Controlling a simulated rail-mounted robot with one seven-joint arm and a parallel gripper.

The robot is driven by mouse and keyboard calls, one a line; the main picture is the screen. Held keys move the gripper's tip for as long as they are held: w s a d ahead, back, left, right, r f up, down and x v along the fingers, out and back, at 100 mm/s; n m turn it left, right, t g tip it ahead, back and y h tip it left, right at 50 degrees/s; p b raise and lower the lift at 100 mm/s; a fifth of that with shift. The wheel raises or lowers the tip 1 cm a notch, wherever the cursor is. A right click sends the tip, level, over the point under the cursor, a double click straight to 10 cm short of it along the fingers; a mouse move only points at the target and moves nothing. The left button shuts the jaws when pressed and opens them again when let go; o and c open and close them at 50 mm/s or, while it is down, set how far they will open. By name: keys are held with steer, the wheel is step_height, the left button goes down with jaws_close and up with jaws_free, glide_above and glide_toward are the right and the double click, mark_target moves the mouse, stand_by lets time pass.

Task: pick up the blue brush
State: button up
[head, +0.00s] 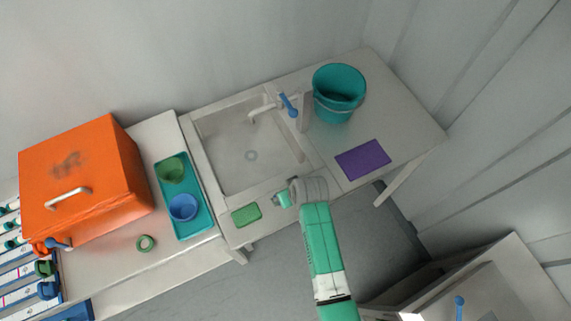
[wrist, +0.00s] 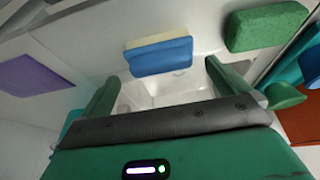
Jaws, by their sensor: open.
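A small block, blue on one side and cream on the other, which I take to be the blue brush (wrist: 161,58), lies in the wrist view ahead of my gripper (wrist: 163,76), roughly between the lines of the two fingers. The fingers are open and apart, with nothing between them. In the head view my gripper (head: 284,195) is over the front rim of the sink counter. The brush cannot be made out there and seems hidden by my gripper.
A green sponge (head: 246,215) lies close to the left of my gripper. The sink basin (head: 235,165) and tap (head: 262,108) are behind. A purple mat (head: 363,159) and teal bucket (head: 338,95) stand right. A teal tray (head: 190,219) with bowls and an orange box (head: 85,180) stand left.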

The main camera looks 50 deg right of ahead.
steer(key=x, duration=0.6)
steer(key=shift+w+r+b, duration=0.1)
steer(key=shift+w+b, duration=0.05)
steer(key=shift+b, duration=0.25)
steer(key=shift+c, duration=0.2)
steer(key=c, duration=0.7)
